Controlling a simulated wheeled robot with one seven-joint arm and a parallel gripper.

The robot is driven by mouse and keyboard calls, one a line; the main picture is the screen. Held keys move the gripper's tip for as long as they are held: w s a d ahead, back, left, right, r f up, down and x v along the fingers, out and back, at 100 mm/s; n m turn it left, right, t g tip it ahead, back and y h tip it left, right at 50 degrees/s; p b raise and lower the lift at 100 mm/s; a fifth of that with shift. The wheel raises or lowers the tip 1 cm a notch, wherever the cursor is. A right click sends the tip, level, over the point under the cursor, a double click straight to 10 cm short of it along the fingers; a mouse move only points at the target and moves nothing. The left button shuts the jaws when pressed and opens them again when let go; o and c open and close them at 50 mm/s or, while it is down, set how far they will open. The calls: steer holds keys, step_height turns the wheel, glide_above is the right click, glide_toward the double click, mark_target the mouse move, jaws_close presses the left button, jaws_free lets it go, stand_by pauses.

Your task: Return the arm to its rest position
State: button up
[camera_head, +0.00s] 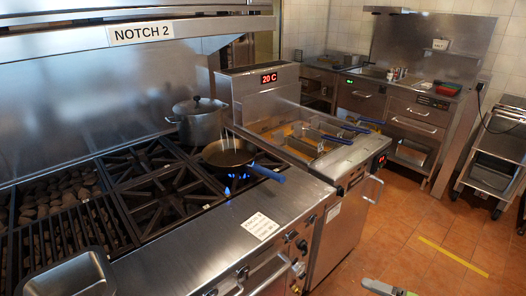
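No fingers of my gripper show in the head view, so I cannot see whether it is open or shut. A small grey part with a green patch cuts into the bottom edge, right of the middle. I cannot tell whether it belongs to my arm. A dark frying pan (228,154) with a blue handle sits on a burner, with blue flame under it. A lidded metal pot (199,122) stands behind it on the range.
The char grill (62,217) lies at the left, with a metal pan (70,279) at its front. A fryer (322,168) with blue-handled baskets adjoins the range. A metal trolley (494,158) stands far right. The tiled floor (430,237) is open at the lower right.

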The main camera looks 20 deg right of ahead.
steer(key=w+a+r+n+g+h+p, duration=0.2)
steer(key=w+a+r+n+g, duration=0.2)
steer(key=a+r+g, duration=0.25)
steer(key=w+a+r+n+g+h+p, duration=0.1)
steer(key=w+a+r+n+g, duration=0.3)
steer(key=a+r, duration=0.35)
steer(key=s+a+r+n+t+h+p, duration=0.2)
steer(key=s+a+r+n+h, duration=0.3)
steer(key=s+a+r, duration=0.7)
step_height(320, 180, up, 3)
steer(key=shift+s+f+h+p, duration=0.15)
steer(key=shift+h+p, duration=0.25)
steer(key=shift+p, duration=0.35)
steer(key=shift+t, duration=0.25)
steer(key=shift+a, duration=0.1)
